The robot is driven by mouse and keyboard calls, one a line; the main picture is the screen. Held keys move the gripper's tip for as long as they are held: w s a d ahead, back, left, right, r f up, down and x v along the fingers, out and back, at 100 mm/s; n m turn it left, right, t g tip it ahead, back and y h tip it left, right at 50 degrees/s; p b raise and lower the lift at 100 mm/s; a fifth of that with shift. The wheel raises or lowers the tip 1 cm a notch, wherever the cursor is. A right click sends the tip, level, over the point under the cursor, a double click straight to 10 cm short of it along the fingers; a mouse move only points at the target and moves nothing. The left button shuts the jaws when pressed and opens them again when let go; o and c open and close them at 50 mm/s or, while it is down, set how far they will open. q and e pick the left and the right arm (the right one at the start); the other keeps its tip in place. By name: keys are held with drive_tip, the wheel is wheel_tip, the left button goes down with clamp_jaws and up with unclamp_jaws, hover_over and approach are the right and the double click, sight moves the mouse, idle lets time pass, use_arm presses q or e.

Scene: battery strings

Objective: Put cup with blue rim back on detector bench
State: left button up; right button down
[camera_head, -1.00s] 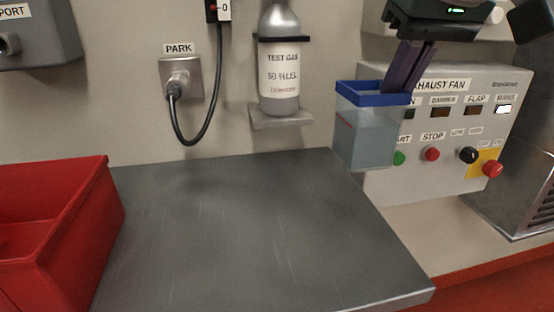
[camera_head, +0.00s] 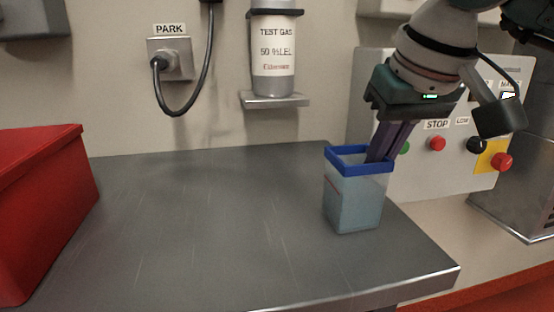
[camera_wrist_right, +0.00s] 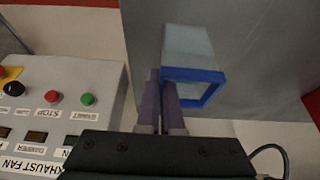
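The cup with the blue rim (camera_head: 355,198) is clear and upright, at the right part of the grey detector bench (camera_head: 200,215). I cannot tell whether its base touches the bench top or hovers just above. My right gripper (camera_head: 380,155) comes down from the upper right, its dark fingers pinching the right side of the cup's rim. In the right wrist view the cup (camera_wrist_right: 190,50) is beside the near-closed fingers (camera_wrist_right: 160,85), its blue rim against them. My left gripper is not in view.
A red bin (camera_head: 45,205) stands at the left on the bench. A test gas bottle (camera_head: 273,50) hangs on the wall behind. The exhaust fan panel (camera_head: 425,175) with buttons is to the right, behind the gripper. The middle of the bench is clear.

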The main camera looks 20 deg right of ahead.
drive_tip(key=shift+f, duration=0.2)
drive_tip(key=c, duration=1.1)
unclamp_jaws()
drive_tip(key=shift+r, duration=0.1)
